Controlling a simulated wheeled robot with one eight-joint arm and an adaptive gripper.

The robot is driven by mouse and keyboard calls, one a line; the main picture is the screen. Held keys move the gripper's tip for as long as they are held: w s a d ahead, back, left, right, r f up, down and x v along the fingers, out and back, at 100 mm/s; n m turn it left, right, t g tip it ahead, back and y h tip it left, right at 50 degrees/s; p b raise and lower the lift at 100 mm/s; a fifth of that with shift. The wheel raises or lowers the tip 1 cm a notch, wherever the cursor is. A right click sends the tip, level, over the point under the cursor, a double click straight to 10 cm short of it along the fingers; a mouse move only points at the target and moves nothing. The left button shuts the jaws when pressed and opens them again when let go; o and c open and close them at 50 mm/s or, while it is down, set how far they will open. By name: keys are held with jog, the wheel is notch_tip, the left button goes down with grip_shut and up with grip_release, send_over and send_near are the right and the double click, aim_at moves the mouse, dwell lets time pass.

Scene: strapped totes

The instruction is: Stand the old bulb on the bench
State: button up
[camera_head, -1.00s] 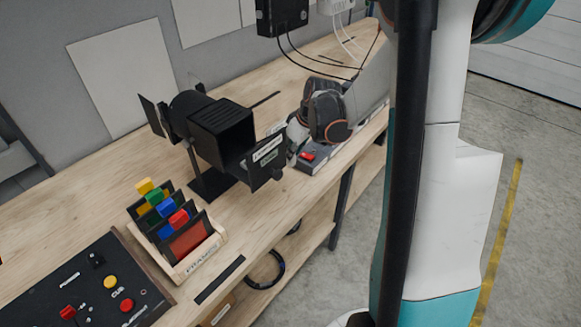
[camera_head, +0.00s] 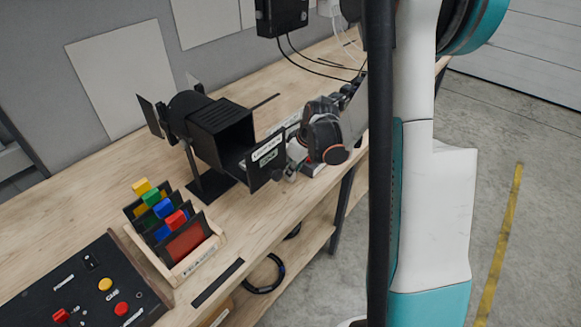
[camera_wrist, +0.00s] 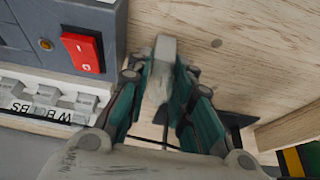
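My gripper (camera_wrist: 165,62) points down over the wooden bench (camera_wrist: 240,35) in the wrist view. Its teal-sided fingers are close together around a narrow pale-grey piece (camera_wrist: 164,47), which looks like the old bulb; its lower part is hidden between the fingers. In the head view my gripper (camera_head: 288,168) is just right of the black spotlight (camera_head: 215,125), near its open front flap. The piece is too small to make out there. I cannot tell whether it touches the bench.
A grey box with a red switch (camera_wrist: 84,50) and a white lettered rack (camera_wrist: 45,100) are left of my gripper in the wrist view. A frame rack (camera_head: 180,270) and control panel (camera_head: 80,290) stand at left. Bare bench lies before the spotlight.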

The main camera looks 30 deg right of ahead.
jog(key=shift+o, duration=1.3)
jog(key=shift+r, duration=0.35)
jog(key=p+v, duration=0.3)
jog(key=v, duration=0.8)
jog(key=shift+r, duration=0.3)
jog(key=shift+s, duration=0.15)
